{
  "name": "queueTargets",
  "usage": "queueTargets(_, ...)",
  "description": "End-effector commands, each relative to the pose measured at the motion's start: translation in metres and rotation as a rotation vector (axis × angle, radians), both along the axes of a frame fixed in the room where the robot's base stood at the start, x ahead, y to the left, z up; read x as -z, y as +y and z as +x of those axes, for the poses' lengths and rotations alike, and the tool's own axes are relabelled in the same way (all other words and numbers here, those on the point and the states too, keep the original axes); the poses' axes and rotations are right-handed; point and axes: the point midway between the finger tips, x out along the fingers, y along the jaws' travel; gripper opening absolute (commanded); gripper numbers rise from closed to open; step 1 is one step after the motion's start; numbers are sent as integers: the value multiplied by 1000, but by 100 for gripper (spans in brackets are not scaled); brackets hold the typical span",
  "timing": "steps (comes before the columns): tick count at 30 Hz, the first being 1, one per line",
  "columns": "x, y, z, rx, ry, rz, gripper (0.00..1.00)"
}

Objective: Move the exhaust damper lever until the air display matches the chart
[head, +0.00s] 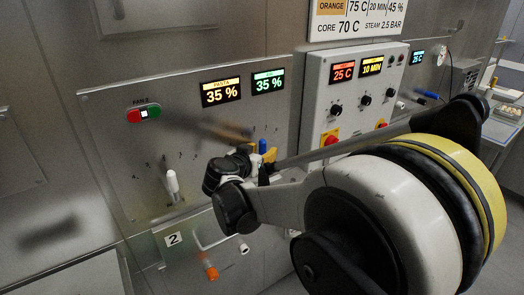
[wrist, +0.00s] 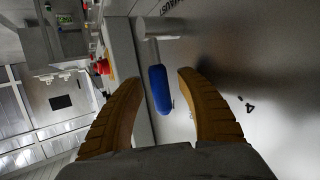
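The lever with a blue handle (wrist: 159,90) stands between my gripper's two fingers in the wrist view, with a gap visible on each side. My gripper (wrist: 160,98) is open around it. In the head view the blue handle (head: 262,146) shows as a small patch by my gripper (head: 255,152), and my arm hides the lever's base. A green display (head: 268,81) reads 35 %; its small label is hard to read. The chart (head: 358,18) shows ORANGE, 75 C, 20 MIN, 45 %.
A white-handled lever (head: 172,185) stands left of my gripper. An orange-tipped handle (head: 209,270) is below, near a plate marked 2 (head: 173,239). A control box (head: 350,90) with knobs and red buttons juts out at the right.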

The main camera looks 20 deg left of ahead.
Motion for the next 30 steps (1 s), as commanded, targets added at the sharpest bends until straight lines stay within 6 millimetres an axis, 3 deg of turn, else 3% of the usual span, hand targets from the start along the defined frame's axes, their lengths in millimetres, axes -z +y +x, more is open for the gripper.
queueTargets(10, -3, 2, -9, -1, 0, 0, 43)
queueTargets(24, -30, 12, -99, -2, 0, 0, 43)
queueTargets(30, -35, 14, -114, -1, 0, 0, 43)
